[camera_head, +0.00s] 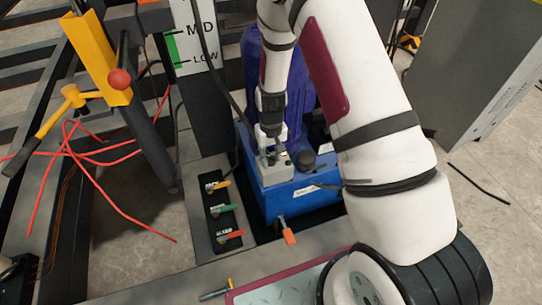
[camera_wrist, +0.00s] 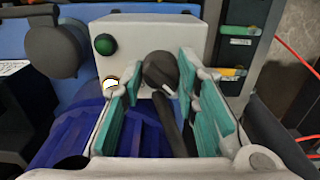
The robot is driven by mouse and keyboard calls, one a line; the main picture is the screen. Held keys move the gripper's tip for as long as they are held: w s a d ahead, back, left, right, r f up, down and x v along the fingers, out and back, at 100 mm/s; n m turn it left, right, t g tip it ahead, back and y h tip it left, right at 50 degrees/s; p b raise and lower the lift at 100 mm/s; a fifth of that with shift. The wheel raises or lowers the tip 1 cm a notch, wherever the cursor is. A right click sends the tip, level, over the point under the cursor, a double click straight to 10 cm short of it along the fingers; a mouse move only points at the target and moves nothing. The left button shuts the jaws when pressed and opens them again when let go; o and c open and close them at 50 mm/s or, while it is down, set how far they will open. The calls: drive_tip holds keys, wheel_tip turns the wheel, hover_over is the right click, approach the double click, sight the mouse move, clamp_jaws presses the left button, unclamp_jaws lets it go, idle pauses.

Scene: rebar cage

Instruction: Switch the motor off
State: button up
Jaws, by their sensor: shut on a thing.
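The blue motor (camera_head: 262,90) stands on a bright blue base (camera_head: 290,205). A pale switch box (camera_head: 276,172) sits on this base, and in the wrist view the box (camera_wrist: 130,35) carries a green button (camera_wrist: 104,44), a small white round part (camera_wrist: 110,83) and a black rotary knob (camera_wrist: 160,68). My gripper (camera_head: 273,150) comes down from above onto the box. In the wrist view its teal-padded fingers (camera_wrist: 160,90) are shut on the black knob, which lies between them.
A black panel with yellow, green and red handles (camera_head: 224,210) is left of the base. An orange-handled valve (camera_head: 288,232) is in front. A yellow post (camera_head: 98,55), red wires (camera_head: 90,155) and dark bars stand at left. A grey cabinet (camera_head: 480,80) is at right.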

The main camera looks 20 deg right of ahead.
sight(271, 156)
drive_tip(key=shift+a, duration=0.1)
drive_tip(key=o, duration=1.2)
drive_tip(key=shift+c, duration=0.2)
wheel_tip(271, 156, up, 12)
